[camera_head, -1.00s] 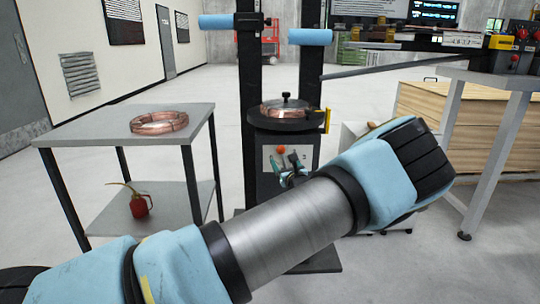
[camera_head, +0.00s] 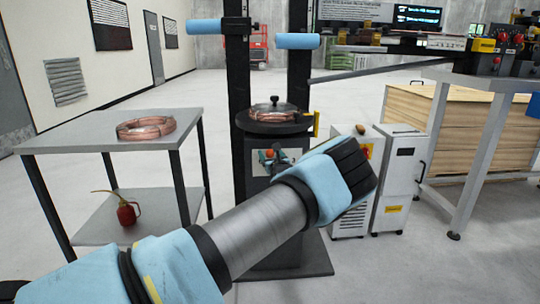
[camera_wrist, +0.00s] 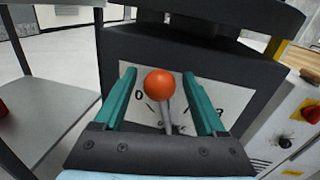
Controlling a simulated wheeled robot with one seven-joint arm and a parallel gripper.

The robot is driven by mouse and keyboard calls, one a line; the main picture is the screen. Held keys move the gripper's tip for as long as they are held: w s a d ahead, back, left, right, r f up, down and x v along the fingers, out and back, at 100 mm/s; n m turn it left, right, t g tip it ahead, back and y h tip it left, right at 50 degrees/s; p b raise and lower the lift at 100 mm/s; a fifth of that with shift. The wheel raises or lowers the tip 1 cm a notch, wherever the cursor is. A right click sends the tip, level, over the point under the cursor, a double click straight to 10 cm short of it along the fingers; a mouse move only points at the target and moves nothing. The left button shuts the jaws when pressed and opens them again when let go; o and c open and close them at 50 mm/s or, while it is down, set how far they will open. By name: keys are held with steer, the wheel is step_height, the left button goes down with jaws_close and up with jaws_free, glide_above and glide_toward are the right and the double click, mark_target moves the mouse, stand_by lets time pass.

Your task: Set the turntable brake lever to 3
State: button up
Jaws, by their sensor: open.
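The brake lever has an orange ball knob (camera_wrist: 160,83) on a grey stem, in front of a white dial plate (camera_wrist: 207,93) on the dark turntable pedestal. A 0 shows left of the knob; the other marks are partly hidden or too small to read surely. My gripper (camera_wrist: 161,92) is open, with one green finger on each side of the knob. I cannot tell whether either finger touches it. The turntable (camera_head: 273,117) above carries a copper coil.
A grey side table (camera_head: 88,136) at left holds a copper coil (camera_head: 146,128), with a red oil can (camera_head: 127,213) on its lower shelf. A white cabinet (camera_head: 399,178) stands right of the pedestal. The turntable's rim overhangs the dial.

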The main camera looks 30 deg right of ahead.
jaws_close()
stand_by(0.6)
stand_by(0.8)
